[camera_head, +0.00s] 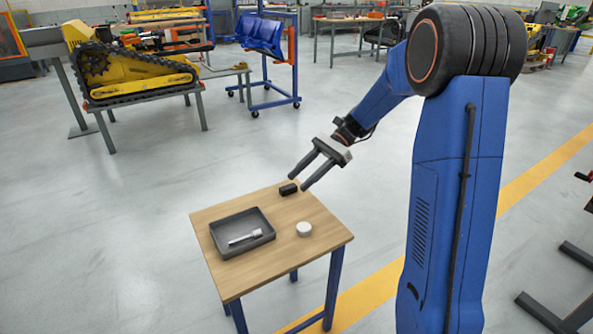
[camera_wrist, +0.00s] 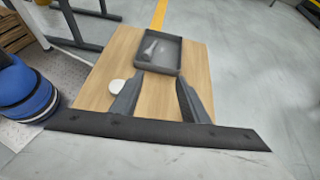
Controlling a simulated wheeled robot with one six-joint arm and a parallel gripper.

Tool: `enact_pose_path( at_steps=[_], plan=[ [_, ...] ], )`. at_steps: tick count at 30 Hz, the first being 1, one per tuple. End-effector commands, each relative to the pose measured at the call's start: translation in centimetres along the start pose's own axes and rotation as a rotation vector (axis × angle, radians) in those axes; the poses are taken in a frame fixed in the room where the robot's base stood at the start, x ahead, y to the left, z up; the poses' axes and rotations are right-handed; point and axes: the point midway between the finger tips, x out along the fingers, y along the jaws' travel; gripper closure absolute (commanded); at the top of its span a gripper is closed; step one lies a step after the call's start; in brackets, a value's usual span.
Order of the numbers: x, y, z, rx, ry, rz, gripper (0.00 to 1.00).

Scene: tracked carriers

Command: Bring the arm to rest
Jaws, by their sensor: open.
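My gripper (camera_head: 303,174) is open and empty, held above the far edge of a small wooden table (camera_head: 275,262). My blue arm reaches to it from the right in the head view. In the wrist view both fingers of my gripper (camera_wrist: 157,82) show apart over the tabletop (camera_wrist: 110,62), with nothing between them.
On the table are a grey tray (camera_head: 223,245) holding a silver tool (camera_head: 245,237), a white round object (camera_head: 304,229) and a small black block (camera_head: 288,189). A yellow tracked carrier (camera_head: 130,72) stands on a bench at the back left. Open floor surrounds the table.

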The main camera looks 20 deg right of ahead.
Motion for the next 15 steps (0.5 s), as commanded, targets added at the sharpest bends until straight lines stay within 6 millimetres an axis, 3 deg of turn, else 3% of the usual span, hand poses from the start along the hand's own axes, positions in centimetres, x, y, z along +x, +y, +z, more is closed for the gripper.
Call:
enact_pose_path(
  at_steps=[5, 15],
  plan=[
    [0.2, 1.5, 1.1, -0.049, 0.052, 0.010, 0.59],
    [1.1, 8.5, 4.4, -0.289, 0.298, 0.065, 0.59]
  ],
)
